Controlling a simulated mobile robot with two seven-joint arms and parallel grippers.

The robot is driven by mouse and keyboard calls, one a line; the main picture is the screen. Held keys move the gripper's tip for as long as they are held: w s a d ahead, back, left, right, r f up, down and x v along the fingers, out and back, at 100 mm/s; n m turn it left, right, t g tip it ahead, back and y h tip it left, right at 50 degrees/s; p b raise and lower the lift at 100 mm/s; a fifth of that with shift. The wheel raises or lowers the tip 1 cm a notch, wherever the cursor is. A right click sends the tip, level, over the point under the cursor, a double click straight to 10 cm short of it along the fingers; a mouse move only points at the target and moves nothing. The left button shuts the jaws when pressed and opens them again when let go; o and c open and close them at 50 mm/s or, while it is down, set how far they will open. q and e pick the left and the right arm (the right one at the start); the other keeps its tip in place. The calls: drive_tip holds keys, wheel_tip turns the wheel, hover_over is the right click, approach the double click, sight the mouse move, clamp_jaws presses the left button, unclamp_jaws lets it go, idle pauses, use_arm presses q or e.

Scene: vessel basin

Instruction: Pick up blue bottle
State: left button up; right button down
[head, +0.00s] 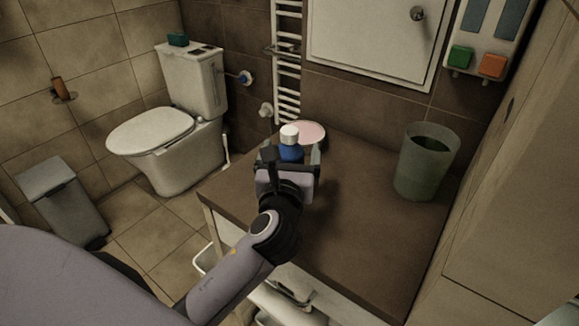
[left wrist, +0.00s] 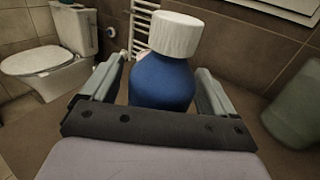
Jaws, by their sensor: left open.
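The blue bottle (head: 291,152) has a white cap and stands upright on the brown countertop (head: 370,235), near its back left part. It also shows large in the left wrist view (left wrist: 162,82). My left gripper (head: 289,160) is open, with one finger on each side of the bottle. In the left wrist view the fingers (left wrist: 160,85) show a gap on the right and left of the bottle. The bottle's lower part is hidden behind the gripper. My right gripper is not in view.
A pinkish round dish (head: 312,132) lies just behind the bottle. A greenish translucent bin (head: 426,165) stands on the right of the countertop. A towel radiator (head: 287,60) and a white wall cabinet (head: 372,40) are behind. The countertop's front and middle are clear.

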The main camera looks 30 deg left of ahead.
use_arm(q)
drive_tip(key=c, duration=1.2)
